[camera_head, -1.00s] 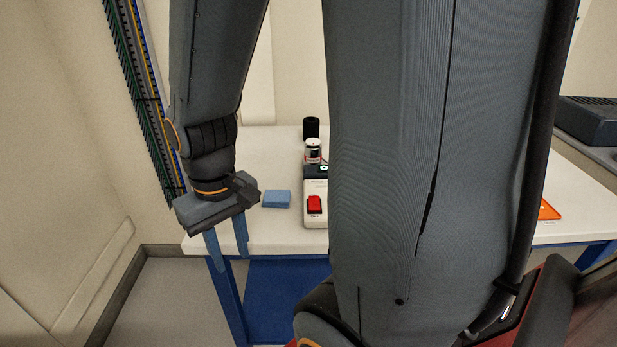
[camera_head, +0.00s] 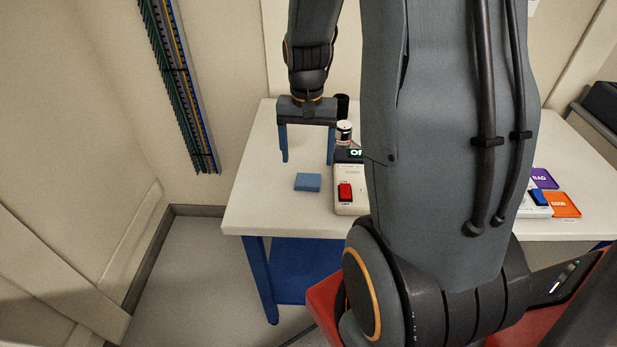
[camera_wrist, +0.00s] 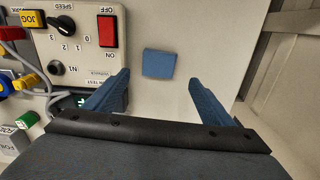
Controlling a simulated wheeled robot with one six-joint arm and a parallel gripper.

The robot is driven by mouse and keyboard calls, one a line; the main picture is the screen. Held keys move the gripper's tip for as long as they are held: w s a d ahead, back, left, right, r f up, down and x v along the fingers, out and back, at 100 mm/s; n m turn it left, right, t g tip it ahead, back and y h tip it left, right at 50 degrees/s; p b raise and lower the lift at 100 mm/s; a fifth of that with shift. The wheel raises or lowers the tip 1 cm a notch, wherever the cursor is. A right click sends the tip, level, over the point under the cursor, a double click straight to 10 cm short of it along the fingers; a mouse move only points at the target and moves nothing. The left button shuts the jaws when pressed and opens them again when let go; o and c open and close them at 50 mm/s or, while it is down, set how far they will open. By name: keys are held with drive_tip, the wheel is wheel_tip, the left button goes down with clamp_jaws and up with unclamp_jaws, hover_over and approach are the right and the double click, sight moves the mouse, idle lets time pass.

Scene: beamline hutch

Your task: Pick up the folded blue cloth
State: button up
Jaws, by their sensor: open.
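The folded blue cloth (camera_head: 308,182) is a small flat square lying on the white table (camera_head: 262,205), near its left front part. My gripper (camera_head: 307,160) points down with its two blue fingers spread wide and nothing between them. In the head view it appears just above and beyond the cloth in the picture. In the wrist view the cloth (camera_wrist: 159,63) lies ahead of the open fingers (camera_wrist: 165,92), centred slightly left of the gap, fully visible and apart from them.
A pale control box with a red switch (camera_head: 345,192) stands close to the right of the cloth. A black cylinder (camera_head: 342,106) and a white-topped jar (camera_head: 344,131) stand behind it. Purple and orange cards (camera_head: 563,204) lie far right. The table left of the cloth is clear.

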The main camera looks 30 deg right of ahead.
sight(308, 179)
drive_tip(key=shift+s+a+f+p, duration=0.15)
drive_tip(key=shift+f+p, duration=0.35)
drive_tip(key=shift+f, duration=1.3)
drive_tip(key=shift+s+d+f+p, duration=0.1)
drive_tip(key=shift+f+p, duration=0.35)
drive_tip(key=shift+f, duration=1.3)
drive_tip(key=c, duration=1.1)
